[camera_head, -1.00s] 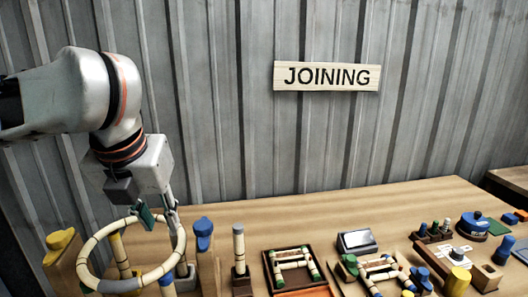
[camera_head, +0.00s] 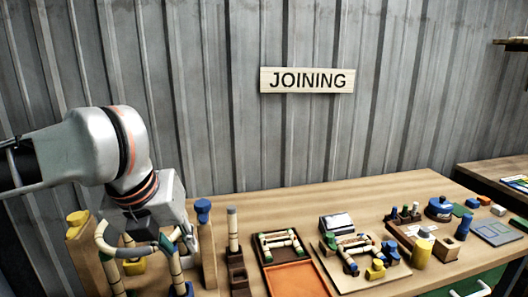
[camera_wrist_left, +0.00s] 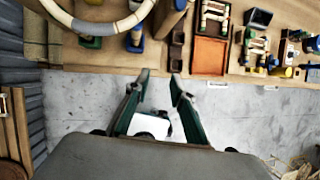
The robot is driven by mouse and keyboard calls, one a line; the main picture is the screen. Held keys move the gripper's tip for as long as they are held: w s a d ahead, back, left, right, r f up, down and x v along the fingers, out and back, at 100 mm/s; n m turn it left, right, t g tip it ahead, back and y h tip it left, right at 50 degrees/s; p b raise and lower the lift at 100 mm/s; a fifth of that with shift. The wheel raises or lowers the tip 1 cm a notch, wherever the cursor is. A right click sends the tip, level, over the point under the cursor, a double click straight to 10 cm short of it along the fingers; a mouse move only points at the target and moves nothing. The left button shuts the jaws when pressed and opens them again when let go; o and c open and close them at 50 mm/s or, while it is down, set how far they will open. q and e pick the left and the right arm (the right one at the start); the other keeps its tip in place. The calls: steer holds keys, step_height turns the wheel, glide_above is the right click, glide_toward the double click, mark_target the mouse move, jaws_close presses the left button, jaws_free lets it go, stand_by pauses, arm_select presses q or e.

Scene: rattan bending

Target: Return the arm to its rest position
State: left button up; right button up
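My left arm (camera_head: 95,145) comes in from the left in the head view. Its left gripper (camera_head: 178,245) hangs low at the left end of the bench and overlaps the rattan pieces there. In the left wrist view the gripper's two green fingers (camera_wrist_left: 160,75) are spread apart with nothing between them, over the floor by the bench's front edge. The bent rattan ring (camera_wrist_left: 90,22) stands at the upper left of that view, apart from the fingers. In the head view the ring (camera_head: 103,240) is partly hidden by my gripper. My right gripper does not show.
The workbench (camera_head: 330,203) carries wooden posts with blue and yellow tops at the left. Dark trays with rattan frames, an orange panel (camera_head: 296,279) and small tools stand along it. A corrugated wall with a JOINING sign (camera_head: 307,81) closes the back.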

arm_select(q)
steer(key=d+f+n+t+h, duration=0.1)
steer(key=d+f+n+h, duration=0.4)
steer(key=d+f, duration=0.5)
step_height(320, 180, down, 4)
steer(key=w+a+n+t, duration=0.1)
steer(key=n+t, duration=0.2)
steer(key=n, duration=0.4)
steer(key=s+a+f+n+y, duration=0.2)
steer(key=a+f+n+y, duration=0.1)
steer(key=a+f+n, duration=0.4)
steer(key=s+a+f+n+y, duration=0.25)
steer(key=a+f+n, duration=0.2)
steer(key=a, duration=0.45)
steer(key=s+a+f+n+g+y, duration=0.1)
steer(key=s+a+f+n+y, duration=0.1)
steer(key=s+a+f, duration=0.35)
steer(key=s+a+f+n+g+y, duration=0.1)
steer(key=s+a+f+n+y, duration=0.15)
steer(key=s+a, duration=0.5)
steer(key=w+d+f+n+t+h, duration=0.2)
steer(key=d+f+h, duration=0.4)
steer(key=d+f, duration=0.7)
step_height(320, 180, down, 3)
steer(key=shift+d+r+t, duration=0.2)
steer(key=shift+d+t, duration=0.05)
steer(key=shift+t, duration=0.45)
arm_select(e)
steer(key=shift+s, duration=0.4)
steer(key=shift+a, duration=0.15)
